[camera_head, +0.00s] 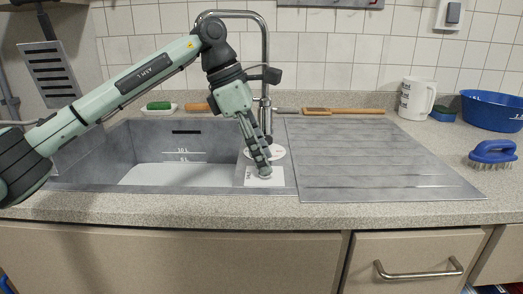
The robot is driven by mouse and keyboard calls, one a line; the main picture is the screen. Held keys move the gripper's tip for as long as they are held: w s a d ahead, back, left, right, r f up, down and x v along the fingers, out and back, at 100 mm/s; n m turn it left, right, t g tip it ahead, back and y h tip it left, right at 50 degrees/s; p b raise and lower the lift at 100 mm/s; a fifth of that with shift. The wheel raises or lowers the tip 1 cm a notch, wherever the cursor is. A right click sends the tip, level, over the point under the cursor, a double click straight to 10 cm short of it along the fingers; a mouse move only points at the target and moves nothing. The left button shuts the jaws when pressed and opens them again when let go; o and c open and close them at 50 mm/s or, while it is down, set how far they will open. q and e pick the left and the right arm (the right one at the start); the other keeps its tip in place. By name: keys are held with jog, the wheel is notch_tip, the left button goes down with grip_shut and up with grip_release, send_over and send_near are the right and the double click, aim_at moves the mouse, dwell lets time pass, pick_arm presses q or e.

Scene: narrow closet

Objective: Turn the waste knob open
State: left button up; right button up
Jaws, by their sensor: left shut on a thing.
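My left gripper (261,172) comes down from the left arm at the right rim of the sink, in the head view. Its dark fingers point down and are closed on the waste knob, which they hide almost wholly. A pale plate (281,180) shows under the fingertips. A white round piece with red marks (276,152) lies just behind the fingers. The grey sink basin (180,172) is to the left, with level marks on its back wall. My right gripper is out of view.
A tall faucet (265,60) stands behind the gripper. The ribbed drainboard (375,160) to the right is clear. A white mug (416,98), a blue bowl (490,110) and a blue brush (492,152) stand at the right. A wooden-handled tool (345,110) lies at the back.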

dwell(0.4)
pick_arm(q)
jog(key=o, duration=1.2)
jog(key=shift+c, duration=0.2)
jog(key=v, duration=1.2)
